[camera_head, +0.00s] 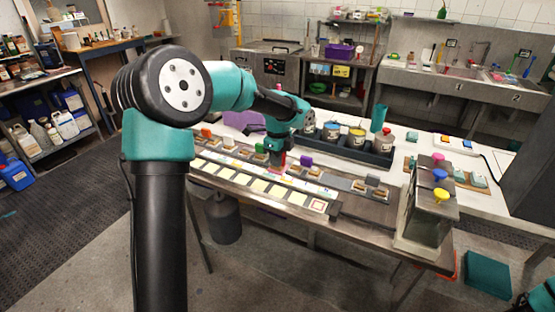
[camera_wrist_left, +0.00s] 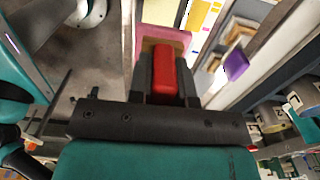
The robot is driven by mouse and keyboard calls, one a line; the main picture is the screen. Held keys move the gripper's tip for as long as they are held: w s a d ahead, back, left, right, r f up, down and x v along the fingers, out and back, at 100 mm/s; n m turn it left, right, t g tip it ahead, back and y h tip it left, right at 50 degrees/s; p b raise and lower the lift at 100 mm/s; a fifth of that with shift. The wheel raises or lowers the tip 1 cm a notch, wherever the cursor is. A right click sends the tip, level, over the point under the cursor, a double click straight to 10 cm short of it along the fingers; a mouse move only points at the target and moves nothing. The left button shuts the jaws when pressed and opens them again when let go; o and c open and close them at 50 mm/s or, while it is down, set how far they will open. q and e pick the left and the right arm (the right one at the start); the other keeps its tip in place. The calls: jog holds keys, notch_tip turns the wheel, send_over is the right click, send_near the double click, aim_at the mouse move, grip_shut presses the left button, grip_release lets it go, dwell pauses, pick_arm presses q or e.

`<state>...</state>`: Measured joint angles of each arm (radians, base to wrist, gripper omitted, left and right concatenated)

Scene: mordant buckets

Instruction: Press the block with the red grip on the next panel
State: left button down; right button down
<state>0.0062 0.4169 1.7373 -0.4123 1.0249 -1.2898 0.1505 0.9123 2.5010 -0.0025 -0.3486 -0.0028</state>
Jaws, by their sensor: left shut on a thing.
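My left gripper (camera_head: 275,160) is shut on the block with the red grip (camera_head: 279,158) over the work table. In the left wrist view, the red grip (camera_wrist_left: 163,72) sits between the dark fingers (camera_wrist_left: 160,92), with a pink and tan block body beyond it. A row of pale square panels (camera_head: 259,185) runs along the table's front, ending at a red-outlined square (camera_head: 318,205) on the right. I cannot tell whether the block touches a surface. My right gripper does not show.
Blocks with orange (camera_head: 206,133), green (camera_head: 260,148) and purple (camera_head: 306,161) grips stand in a row behind the panels. A dark tray (camera_head: 345,150) of pots lies farther back. A metal box (camera_head: 428,205) with coloured knobs stands at the right end.

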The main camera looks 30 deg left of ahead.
pick_arm(q)
jog(key=shift+f, duration=3.5)
jog(key=shift+f, duration=0.25)
jog(key=shift+f, duration=0.65)
jog(key=shift+f, duration=0.25)
jog(key=shift+f, duration=0.25)
jog(key=shift+r, duration=0.15)
jog(key=shift+r, duration=3.4)
